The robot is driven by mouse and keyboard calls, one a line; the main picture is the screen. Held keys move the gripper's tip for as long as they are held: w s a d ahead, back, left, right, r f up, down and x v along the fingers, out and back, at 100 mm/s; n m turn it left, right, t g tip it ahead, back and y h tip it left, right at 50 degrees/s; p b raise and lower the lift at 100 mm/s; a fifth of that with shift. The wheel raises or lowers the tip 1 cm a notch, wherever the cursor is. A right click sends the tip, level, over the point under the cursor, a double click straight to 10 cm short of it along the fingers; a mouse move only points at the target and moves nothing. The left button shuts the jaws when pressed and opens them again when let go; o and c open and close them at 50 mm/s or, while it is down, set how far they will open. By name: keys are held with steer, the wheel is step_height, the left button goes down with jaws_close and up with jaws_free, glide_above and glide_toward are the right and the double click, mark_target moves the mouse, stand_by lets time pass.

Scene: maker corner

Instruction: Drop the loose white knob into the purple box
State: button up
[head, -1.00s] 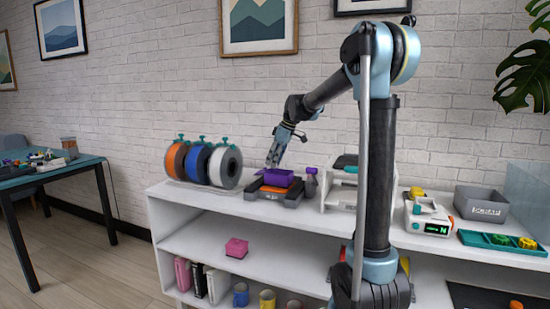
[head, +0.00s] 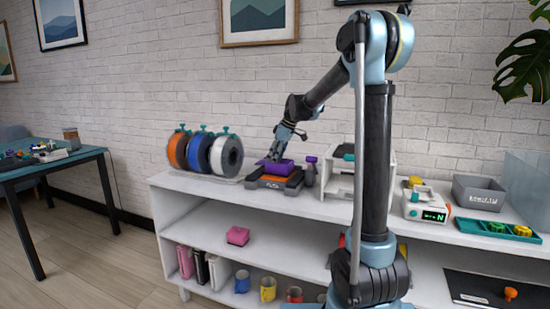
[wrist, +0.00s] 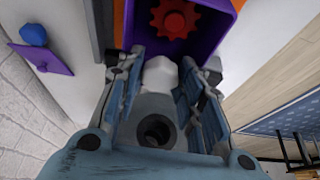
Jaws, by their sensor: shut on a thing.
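The purple box (head: 272,166) sits on a dark machine with an orange bed on the white shelf top. In the wrist view the box (wrist: 228,35) is open, with a red gear (wrist: 174,18) inside. My gripper (head: 277,156) points down at the box. In the wrist view my gripper (wrist: 160,66) has its fingers on either side of the white knob (wrist: 160,77) and is shut on it. The knob shows right by the near rim of the box; its height above the box is hard to tell. In the head view the knob is hidden.
Orange, blue and white spools (head: 226,155) stand left of the machine (head: 262,182). A grey, purple-topped tool (head: 310,172) stands close on its right, then a white rack (head: 345,185). A purple plate with a blue knob (wrist: 42,58) shows in the wrist view.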

steer(key=o, duration=0.8)
steer(key=shift+s+f, duration=0.2)
steer(key=shift+f, duration=0.05)
steer(key=shift+o, duration=0.9)
steer(key=shift+w+a+f, duration=0.1)
steer(key=shift+w+f, duration=0.3)
steer(key=shift+w, duration=0.1)
steer(key=shift+s+r, duration=0.2)
steer(key=shift+r, duration=0.05)
steer(key=shift+r, duration=0.1)
